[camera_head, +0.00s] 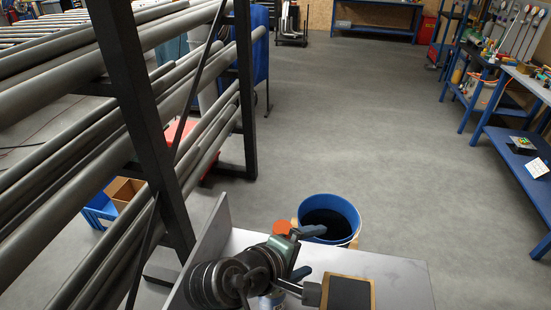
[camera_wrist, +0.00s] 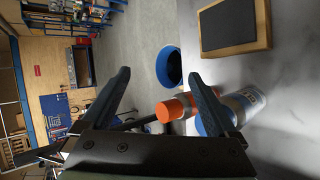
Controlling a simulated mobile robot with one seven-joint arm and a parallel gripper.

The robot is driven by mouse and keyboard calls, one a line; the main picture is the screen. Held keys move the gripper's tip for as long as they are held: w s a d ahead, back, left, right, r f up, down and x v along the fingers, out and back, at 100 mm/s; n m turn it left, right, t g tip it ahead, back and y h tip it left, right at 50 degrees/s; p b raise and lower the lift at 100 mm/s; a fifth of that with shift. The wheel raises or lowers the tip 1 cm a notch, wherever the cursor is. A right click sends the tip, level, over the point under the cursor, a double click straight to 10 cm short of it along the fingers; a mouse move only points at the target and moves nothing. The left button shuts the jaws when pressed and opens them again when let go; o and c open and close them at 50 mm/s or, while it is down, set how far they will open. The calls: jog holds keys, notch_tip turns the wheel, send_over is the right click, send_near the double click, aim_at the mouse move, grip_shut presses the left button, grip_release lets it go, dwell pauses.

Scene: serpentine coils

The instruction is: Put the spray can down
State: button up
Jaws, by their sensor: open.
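The spray can (camera_wrist: 176,107) has an orange cap and a white body with blue markings. It appears to stand upright on the grey table. In the head view its orange cap (camera_head: 282,227) shows above my gripper, which covers most of its body. My gripper (camera_head: 307,252) is open. In the wrist view its dark fingers (camera_wrist: 160,90) are spread apart; the right finger crosses in front of the can's body, and the cap shows between the fingers. I cannot tell whether a finger touches the can.
The grey table (camera_head: 405,275) bears a dark board with a wooden edge (camera_head: 349,293) right of my gripper. A blue bucket (camera_head: 352,212) stands beyond the table. A pipe rack (camera_head: 140,110) rises at left. Blue workbenches (camera_head: 525,180) line the right; the floor between is clear.

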jog(key=w+a+r+m+t+y, duration=0.25)
jog(key=r+t, duration=0.25)
jog(key=r, duration=0.8)
jog(key=w+a+r+m+t+y, duration=0.25)
jog(key=r+t, duration=0.25)
jog(key=r, duration=0.9)
jog(key=s+r+m+t+y, duration=0.1)
jog(key=s+r+t, duration=0.4)
jog(key=r, duration=0.6)
jog(key=s+a+r+m+t+y, duration=0.1)
jog(key=s+r+m+t, duration=0.3)
jog(key=s+r, duration=0.6)
jog(key=shift+a+r+m+t+y, duration=0.3)
jog(key=shift+r+t+y, duration=0.15)
jog(key=shift+r, duration=0.35)
jog(key=shift+c, duration=0.3)
